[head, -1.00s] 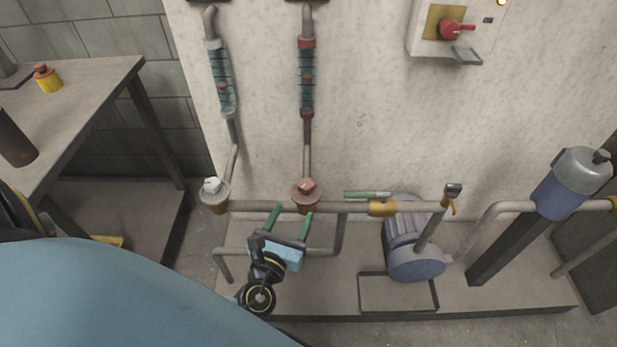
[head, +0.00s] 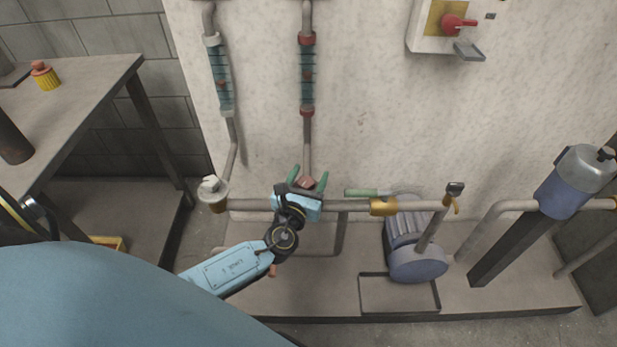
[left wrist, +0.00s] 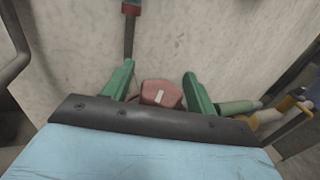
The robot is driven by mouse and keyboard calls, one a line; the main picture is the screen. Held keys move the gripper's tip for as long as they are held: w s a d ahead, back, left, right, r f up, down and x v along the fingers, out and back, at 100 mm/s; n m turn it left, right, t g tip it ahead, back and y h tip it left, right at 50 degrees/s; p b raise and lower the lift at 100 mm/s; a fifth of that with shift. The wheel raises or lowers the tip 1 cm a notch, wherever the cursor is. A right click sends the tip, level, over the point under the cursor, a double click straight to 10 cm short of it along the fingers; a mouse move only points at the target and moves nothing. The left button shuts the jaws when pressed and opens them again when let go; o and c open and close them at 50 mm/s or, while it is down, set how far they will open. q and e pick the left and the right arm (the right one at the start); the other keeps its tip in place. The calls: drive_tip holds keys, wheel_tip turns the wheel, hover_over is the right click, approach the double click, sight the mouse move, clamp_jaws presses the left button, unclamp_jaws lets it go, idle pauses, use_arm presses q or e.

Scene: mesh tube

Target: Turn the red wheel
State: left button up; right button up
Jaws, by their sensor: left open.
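The red wheel (head: 306,183) sits on the horizontal pipe, below the red-capped mesh tube; its lower part is hidden behind my gripper in the head view. My left gripper (head: 308,174) is open, with its green fingers on either side of the wheel. In the left wrist view the wheel (left wrist: 161,94), with a white mark on top, shows between the two spread green fingers (left wrist: 155,80). Gaps show between it and both fingers. My right gripper is not in view.
A white wheel (head: 212,188) stands on the pipe to the left. A green-handled valve (head: 368,193) and a blue-grey motor (head: 414,250) are to the right. A workbench (head: 95,85) stands at the left. A red rotary switch (head: 455,24) is on the wall.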

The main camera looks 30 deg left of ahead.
use_arm(q)
drive_tip(key=c, duration=1)
drive_tip(key=shift+y, duration=0.3)
